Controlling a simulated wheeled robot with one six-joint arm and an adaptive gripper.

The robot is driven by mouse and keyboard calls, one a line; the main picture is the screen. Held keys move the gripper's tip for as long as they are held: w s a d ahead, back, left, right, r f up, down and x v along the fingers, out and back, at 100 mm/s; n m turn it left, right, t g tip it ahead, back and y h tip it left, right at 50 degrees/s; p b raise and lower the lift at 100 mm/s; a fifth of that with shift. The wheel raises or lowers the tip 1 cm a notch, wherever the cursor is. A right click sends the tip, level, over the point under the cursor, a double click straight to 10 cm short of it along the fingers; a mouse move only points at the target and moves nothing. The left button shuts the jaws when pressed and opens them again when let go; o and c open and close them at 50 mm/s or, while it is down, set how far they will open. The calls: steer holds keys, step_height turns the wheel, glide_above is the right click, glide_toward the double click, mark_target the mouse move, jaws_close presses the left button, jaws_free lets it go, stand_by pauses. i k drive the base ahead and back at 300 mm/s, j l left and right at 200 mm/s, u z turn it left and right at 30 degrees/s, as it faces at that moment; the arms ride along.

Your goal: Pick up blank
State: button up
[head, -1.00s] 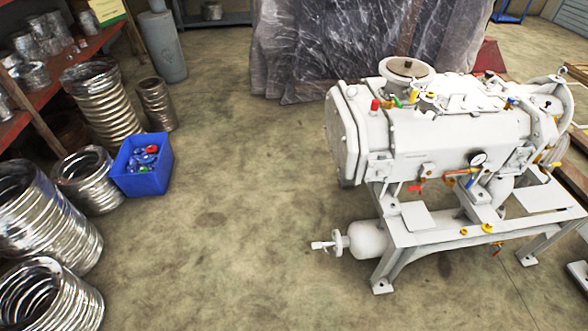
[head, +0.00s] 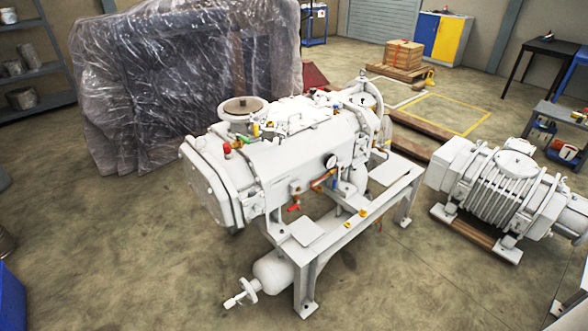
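A large white screw vacuum pump (head: 270,165) stands on a white steel frame (head: 330,245) in the middle of the head view. A round white flange with a darker brownish disc (head: 240,106) on it sits on top of the pump, toward its left end. The disc may be the blank, but I cannot tell for sure. No other thing in view is clearly a blank. My gripper is not in view.
A second white ribbed machine (head: 500,195) rests on wooden beams at the right. A plastic-wrapped stack (head: 180,80) stands behind the pump. A blue crate (head: 10,300) is cut off at the left edge. The floor left of the pump is clear.

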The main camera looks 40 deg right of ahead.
mark_target(363, 212)
steer(key=i+j, duration=0.15)
steer(key=i, duration=0.8)
steer(key=i+l, duration=0.1)
steer(key=l, duration=0.25)
steer(key=i+l, duration=0.15)
steer(key=l, duration=0.2)
steer(key=i+l, duration=0.1)
steer(key=l, duration=0.3)
steer(key=l+z, duration=0.1)
steer(key=l, duration=0.6)
steer(key=i, duration=0.05)
